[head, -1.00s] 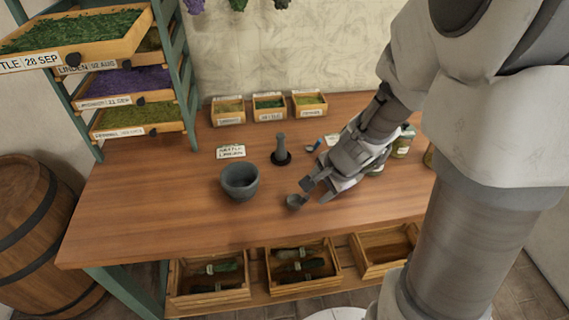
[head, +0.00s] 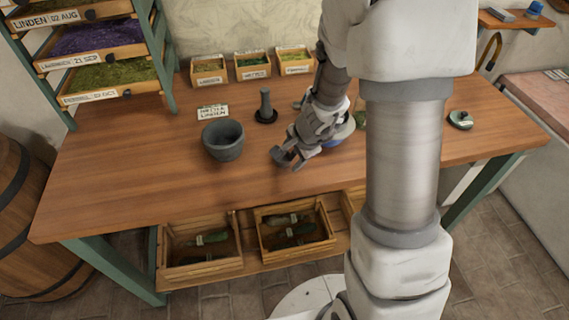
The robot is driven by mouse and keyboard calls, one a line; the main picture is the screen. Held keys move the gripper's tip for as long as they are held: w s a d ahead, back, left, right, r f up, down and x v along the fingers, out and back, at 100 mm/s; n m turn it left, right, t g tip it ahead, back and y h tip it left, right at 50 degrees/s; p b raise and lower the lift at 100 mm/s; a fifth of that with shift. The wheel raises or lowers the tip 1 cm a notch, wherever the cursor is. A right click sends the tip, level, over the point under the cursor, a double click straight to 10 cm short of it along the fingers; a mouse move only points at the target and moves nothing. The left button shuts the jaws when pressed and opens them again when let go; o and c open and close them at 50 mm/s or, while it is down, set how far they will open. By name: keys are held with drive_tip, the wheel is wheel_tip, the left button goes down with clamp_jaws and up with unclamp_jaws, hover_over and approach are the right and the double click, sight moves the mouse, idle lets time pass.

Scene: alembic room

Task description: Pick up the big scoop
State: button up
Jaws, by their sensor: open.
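My gripper (head: 287,157) is open and low over the middle of the table, its fingers pointing left and down. A dark grey rounded piece at its fingertips looks like the big scoop (head: 280,154). It is small and overlaps the fingers, so I cannot tell whether they touch it or are around it. The scoop's handle is hidden by the gripper.
A grey mortar (head: 223,142) stands left of the gripper, and a pestle (head: 265,108) stands upright behind. Seed boxes (head: 252,66) line the back of the wooden table (head: 120,165). A bluish-white object (head: 341,134) is partly hidden behind my gripper. The front left is clear.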

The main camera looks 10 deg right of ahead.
drive_tip(key=shift+c, duration=0.2)
clamp_jaws()
idle(1.3)
